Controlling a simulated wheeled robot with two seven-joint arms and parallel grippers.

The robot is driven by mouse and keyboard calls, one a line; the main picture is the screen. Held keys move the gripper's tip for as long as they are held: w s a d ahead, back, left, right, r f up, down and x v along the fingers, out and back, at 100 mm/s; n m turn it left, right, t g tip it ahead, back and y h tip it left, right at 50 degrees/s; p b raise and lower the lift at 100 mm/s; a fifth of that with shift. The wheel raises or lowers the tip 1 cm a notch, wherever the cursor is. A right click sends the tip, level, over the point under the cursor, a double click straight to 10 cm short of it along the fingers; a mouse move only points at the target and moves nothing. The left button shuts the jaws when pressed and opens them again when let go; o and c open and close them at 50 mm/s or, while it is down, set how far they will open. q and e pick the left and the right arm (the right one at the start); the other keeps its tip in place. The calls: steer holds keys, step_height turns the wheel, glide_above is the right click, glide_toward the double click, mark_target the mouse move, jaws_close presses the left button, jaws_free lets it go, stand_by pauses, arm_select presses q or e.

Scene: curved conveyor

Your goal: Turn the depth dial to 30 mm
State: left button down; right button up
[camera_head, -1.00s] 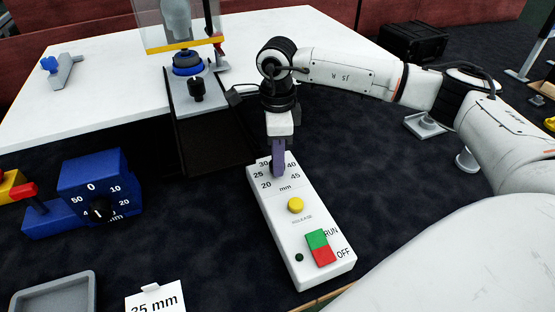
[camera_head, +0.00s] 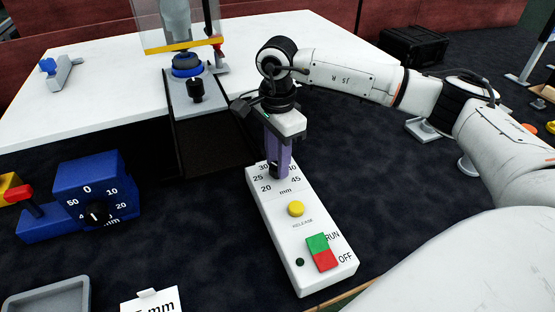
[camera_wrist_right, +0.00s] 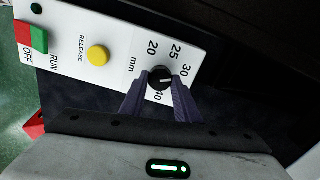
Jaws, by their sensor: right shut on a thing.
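The white control box (camera_head: 274,212) stands on the dark surface, with a depth scale in mm at its far end. My right gripper (camera_head: 277,170) points down over that end, its purple fingers closed on the black depth dial. In the right wrist view the dial (camera_wrist_right: 160,76) sits between the fingertips of the gripper (camera_wrist_right: 160,84). Its white mark points to the right, past the 30, toward a part of the scale that a finger hides. The 20, 25, 30 and 40 labels show there. My left gripper is not in view.
On the box are a yellow release button (camera_head: 296,209) and green and red RUN/OFF buttons (camera_head: 321,252). A blue unit with its own dial (camera_head: 96,212) stands at left, near a grey tray (camera_head: 48,300) and a mm card (camera_head: 152,302). A white table (camera_head: 110,85) lies behind.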

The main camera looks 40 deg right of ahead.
steer(key=o, duration=1)
steer(key=shift+o, duration=0.2)
step_height(320, 180, up, 10)
steer(key=shift+r, duration=0.2)
